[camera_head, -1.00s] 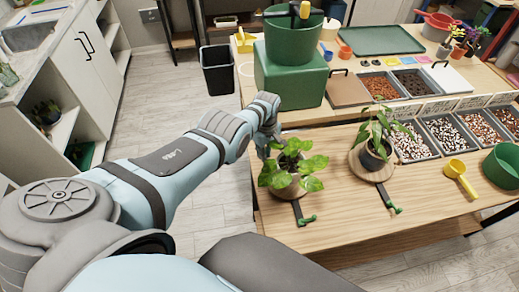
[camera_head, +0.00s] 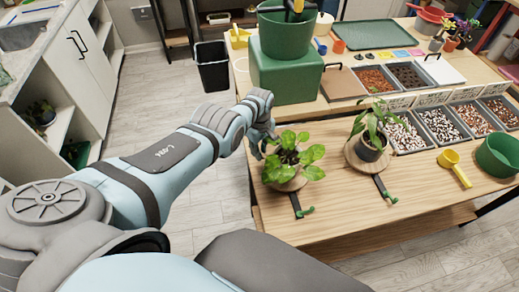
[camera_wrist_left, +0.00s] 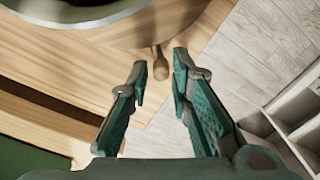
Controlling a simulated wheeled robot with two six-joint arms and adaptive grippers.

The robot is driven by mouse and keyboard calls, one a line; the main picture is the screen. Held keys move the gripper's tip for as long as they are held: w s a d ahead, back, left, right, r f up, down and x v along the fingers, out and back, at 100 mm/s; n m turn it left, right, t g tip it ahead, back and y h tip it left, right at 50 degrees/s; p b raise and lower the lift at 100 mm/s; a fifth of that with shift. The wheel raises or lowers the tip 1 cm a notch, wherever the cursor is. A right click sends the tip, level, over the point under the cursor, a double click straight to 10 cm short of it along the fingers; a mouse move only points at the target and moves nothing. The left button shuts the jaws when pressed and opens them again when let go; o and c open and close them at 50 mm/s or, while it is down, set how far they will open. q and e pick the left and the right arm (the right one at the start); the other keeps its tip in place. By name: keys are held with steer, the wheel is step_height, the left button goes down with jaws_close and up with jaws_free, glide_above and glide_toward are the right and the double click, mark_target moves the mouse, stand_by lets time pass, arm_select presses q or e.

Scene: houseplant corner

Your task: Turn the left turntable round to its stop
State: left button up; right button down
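The left turntable (camera_head: 270,178) is a round wooden disc at the table's front left, carrying a leafy green plant (camera_head: 292,158) in a pot. A dark bar with a green-tipped end (camera_head: 299,207) sticks out at its front. In the left wrist view the disc (camera_wrist_left: 125,32) fills the top, with a short wooden peg (camera_wrist_left: 158,65) at its edge. My left gripper (camera_head: 259,150) is at the disc's far left side. In the wrist view its fingertips (camera_wrist_left: 161,62) are apart on either side of the peg, with gaps showing. My right gripper is out of view.
A second turntable (camera_head: 354,158) with a potted plant and a similar bar (camera_head: 385,190) stands to the right. A yellow scoop (camera_head: 455,168), a green bowl (camera_head: 500,155) and pebble trays lie further right. A green box (camera_head: 287,80) stands behind. The front table edge is clear.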

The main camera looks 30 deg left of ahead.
arm_select(q)
steer(key=shift+o, duration=0.6)
steer(key=shift+w+r, duration=0.1)
steer(key=shift+r, duration=0.25)
step_height(320, 180, up, 11)
steer(key=shift+r, duration=0.15)
